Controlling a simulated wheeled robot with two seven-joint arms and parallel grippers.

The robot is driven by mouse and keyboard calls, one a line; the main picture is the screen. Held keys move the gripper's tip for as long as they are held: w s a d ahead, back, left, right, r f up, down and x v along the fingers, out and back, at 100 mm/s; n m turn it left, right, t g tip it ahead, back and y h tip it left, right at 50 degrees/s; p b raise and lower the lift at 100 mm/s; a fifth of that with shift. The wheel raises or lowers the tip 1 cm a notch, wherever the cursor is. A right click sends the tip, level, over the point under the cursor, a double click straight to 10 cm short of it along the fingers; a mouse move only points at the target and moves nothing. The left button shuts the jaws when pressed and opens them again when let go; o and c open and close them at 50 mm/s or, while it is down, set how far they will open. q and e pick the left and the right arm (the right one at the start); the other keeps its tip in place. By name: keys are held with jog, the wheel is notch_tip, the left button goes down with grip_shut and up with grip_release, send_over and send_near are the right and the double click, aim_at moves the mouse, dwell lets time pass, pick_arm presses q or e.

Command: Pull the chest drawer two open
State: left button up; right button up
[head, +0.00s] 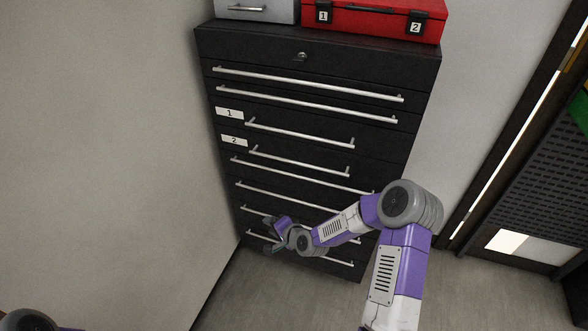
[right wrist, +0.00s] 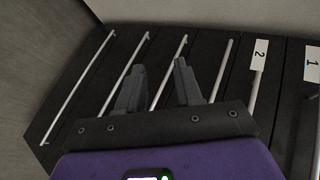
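The dark chest (head: 320,52) stands against the wall, with all visible drawers looking shut. Drawer two carries a white label "2" (head: 234,141) and has a short silver bar handle (head: 300,162), unobstructed in the head view. The label also shows in the right wrist view (right wrist: 260,54), right of the fingers. My right gripper (head: 271,234) is low in front of the lower drawers, below drawer two's handle. In the right wrist view its two fingers (right wrist: 158,88) are apart, with a lower drawer's bar seen between them; contact cannot be told. My left gripper is out of view.
Drawer one's label (head: 229,114) and handle (head: 300,134) are just above drawer two. A red case (head: 370,22) and a grey case (head: 255,10) sit on top of the chest. A wall borders the chest's left side. Bare floor (head: 290,295) lies in front.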

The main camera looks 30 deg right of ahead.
aim_at(294, 163)
jog(key=w+d+r+m+t+h+b, duration=0.1)
jog(key=w+d+r+m+t+h, duration=0.15)
jog(key=d+r, duration=0.4)
jog(key=w+d+r+m+t+h+b, duration=0.1)
jog(key=w+d+r+m+t, duration=0.25)
jog(key=d+r, duration=0.35)
jog(key=shift+g, duration=0.5)
jog(key=shift+w+d+f+b, duration=0.2)
jog(key=shift+w+f, duration=0.15)
jog(key=shift+w, duration=0.75)
jog(key=shift+w+d+f+b, duration=0.1)
jog(key=shift+w+d+f, duration=0.2)
jog(key=shift+w, duration=0.8)
jog(key=shift+w+d+f+b, duration=0.15)
jog(key=shift+w+f, duration=0.25)
jog(key=shift+w, duration=0.7)
grip_shut()
